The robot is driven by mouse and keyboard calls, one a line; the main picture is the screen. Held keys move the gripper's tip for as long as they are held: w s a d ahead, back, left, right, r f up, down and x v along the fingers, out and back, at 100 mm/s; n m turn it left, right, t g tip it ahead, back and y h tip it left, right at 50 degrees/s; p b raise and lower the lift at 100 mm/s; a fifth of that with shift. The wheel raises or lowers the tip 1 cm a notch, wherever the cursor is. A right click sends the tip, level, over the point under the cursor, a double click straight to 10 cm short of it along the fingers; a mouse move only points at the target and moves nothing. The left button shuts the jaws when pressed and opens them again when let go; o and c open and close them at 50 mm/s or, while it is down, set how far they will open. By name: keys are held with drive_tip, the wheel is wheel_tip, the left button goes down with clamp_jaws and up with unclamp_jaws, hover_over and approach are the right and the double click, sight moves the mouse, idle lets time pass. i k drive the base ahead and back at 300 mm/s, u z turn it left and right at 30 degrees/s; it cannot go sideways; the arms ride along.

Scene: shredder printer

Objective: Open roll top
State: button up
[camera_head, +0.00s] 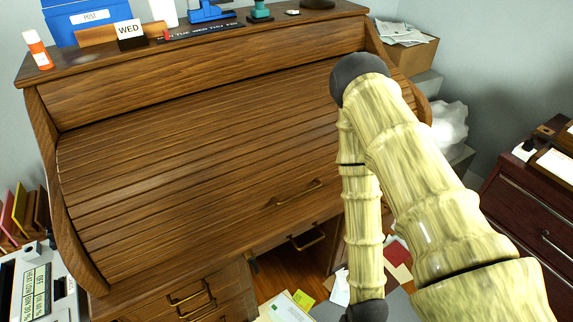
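The wooden roll top (190,150) is a slatted cover on the front of the desk (200,48). It is down and looks shut. A brass handle (300,193) sits near its lower edge, right of centre. My pale, segmented arm reaches in from the lower right, bends at a dark joint by the desk's upper right, and runs back down to another dark joint at the bottom edge. My gripper is out of view. The arm hides part of the roll top's right side.
Below are a middle drawer handle (307,238) and left drawer handles (190,293). A machine (40,285) stands at lower left, a dark red cabinet (530,215) at right. A box of papers (408,45) is behind. Papers (285,306) lie on the floor. Small items line the desk top.

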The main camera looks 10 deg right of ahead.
sight(144, 189)
drive_tip(key=z, duration=0.95)
drive_tip(key=k, duration=0.5)
drive_tip(key=u, duration=0.4)
